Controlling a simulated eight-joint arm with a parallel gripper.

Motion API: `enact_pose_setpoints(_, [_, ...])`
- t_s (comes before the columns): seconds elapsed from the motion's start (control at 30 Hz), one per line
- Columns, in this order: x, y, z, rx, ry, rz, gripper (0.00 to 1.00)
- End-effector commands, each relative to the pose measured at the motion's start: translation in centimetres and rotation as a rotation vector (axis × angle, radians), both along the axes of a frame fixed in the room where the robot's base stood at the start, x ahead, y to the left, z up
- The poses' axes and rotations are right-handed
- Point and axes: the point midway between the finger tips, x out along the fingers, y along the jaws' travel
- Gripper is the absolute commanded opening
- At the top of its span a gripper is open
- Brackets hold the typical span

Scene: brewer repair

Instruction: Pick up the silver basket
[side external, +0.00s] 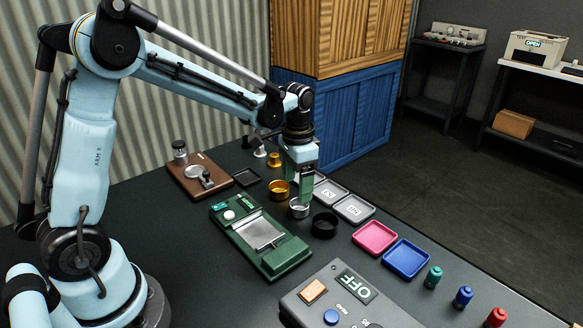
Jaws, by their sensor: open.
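The silver basket (299,209) is a small round metal cup standing on the dark table near the middle of the side external view. My gripper (304,196) points down directly above and at the silver basket, its green fingers close to the rim. The fingers are open. Whether they touch the basket cannot be told from this angle. A gold basket (279,190) stands just to the left, and a black basket (325,225) stands just to the right.
A green scale (262,232) lies in front, with a grey OFF box (345,295) nearer. Grey trays (353,208), a pink tray (375,237) and a blue tray (406,258) run rightward. A brown board (199,176) with parts lies left.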

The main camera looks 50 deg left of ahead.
Motion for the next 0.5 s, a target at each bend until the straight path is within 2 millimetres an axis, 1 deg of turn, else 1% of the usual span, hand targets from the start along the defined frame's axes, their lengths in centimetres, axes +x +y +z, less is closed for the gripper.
enact_pose_setpoints(0.07, [0.0,-0.1,-0.6,0.0,0.0,-0.001,0.79])
enact_pose_setpoints(0.3, [0.1,-0.7,-3.9,0.0,0.0,0.001,0.79])
enact_pose_setpoints(0.4, [0.0,-0.7,-4.8,0.0,0.0,0.001,0.79])
enact_pose_setpoints(0.5, [0.0,-0.7,-5.1,0.0,0.0,0.0,0.79])
